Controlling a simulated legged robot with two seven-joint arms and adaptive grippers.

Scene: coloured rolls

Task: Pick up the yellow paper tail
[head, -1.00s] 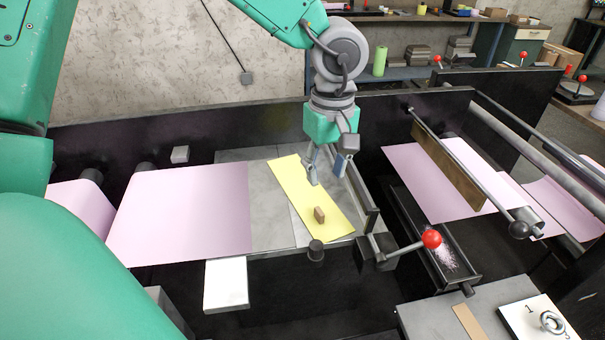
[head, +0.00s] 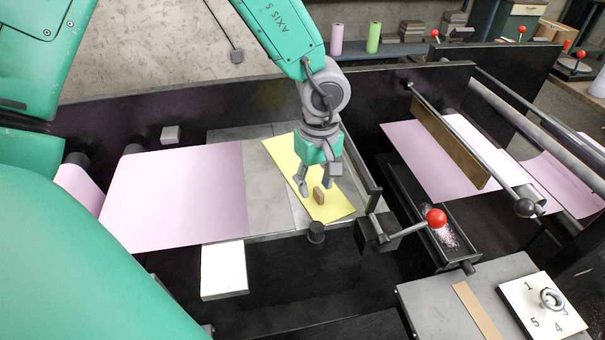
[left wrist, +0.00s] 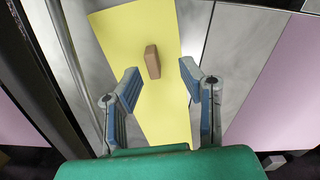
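The yellow paper tail (head: 327,208) lies flat on the grey metal bed, with a small brown block (head: 319,195) on it. The yellow sheet (left wrist: 152,92) and the block (left wrist: 152,61) also show in the left wrist view. My left gripper (head: 317,187) points down over the sheet close to the block. In the left wrist view its fingers (left wrist: 160,82) are spread wide with nothing between the tips, and the block shows beyond them. Whether the fingertips touch the paper is unclear. My right gripper is not in view.
Pink paper (head: 178,195) lies left of the grey bed (head: 270,205). A dark knob (head: 316,232) stands at the sheet's near end. A red-balled lever (head: 436,218) is to the right, beside a dark trough (head: 448,236). A white block (head: 223,270) sits in front.

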